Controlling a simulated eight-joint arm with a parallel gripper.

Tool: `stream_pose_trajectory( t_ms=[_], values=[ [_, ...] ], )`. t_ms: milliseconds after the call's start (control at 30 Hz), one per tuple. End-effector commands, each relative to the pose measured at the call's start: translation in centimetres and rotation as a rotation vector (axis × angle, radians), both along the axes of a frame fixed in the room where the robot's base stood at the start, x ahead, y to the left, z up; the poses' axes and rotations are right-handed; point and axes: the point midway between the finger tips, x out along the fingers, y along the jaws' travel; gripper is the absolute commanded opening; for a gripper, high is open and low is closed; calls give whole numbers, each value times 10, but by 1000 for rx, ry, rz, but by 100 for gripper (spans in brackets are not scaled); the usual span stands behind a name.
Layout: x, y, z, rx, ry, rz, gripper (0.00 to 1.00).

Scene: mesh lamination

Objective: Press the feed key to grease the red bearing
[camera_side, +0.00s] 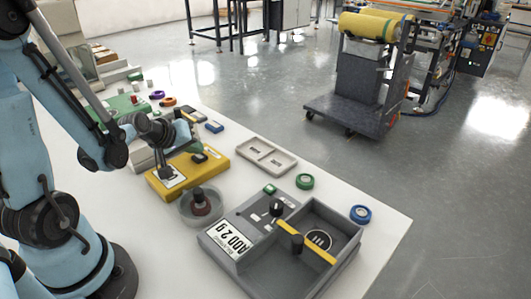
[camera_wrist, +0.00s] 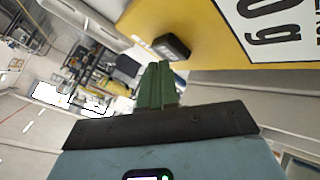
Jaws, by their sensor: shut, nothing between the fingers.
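My gripper (camera_wrist: 158,68) shows two green fingers pressed together with nothing between them in the wrist view. Just past its tips is a black key (camera_wrist: 172,47) on the yellow box (camera_wrist: 210,30); contact cannot be told. In the side view the yellow box (camera_side: 217,164) carries a black key (camera_side: 200,157) and a white label (camera_side: 172,177). My wrist is above its far left side, and the fingertips are hard to make out. No key reads clearly as the feed key. No bearing is clearly red; an orange ring (camera_side: 168,101) lies at the back.
A clear dish (camera_side: 185,213) with a dark reddish piece stands before the yellow box. A grey box (camera_side: 225,262) labelled "ADD 2 g" has a yellow bar across it. Green (camera_side: 305,181) and blue (camera_side: 361,214) rings and a grey tray (camera_side: 291,166) lie right. The right table corner is clear.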

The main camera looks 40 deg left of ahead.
Motion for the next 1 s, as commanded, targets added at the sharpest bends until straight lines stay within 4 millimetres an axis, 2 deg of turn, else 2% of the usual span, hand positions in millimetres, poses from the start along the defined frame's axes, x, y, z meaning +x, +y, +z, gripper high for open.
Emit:
stream_pose_trajectory(
  t_ms=[767, 1000],
  values=[
    [0, 0, 10, 0, 0, 0, 0],
    [0, 0, 30, 0, 0, 0, 0]
  ],
)
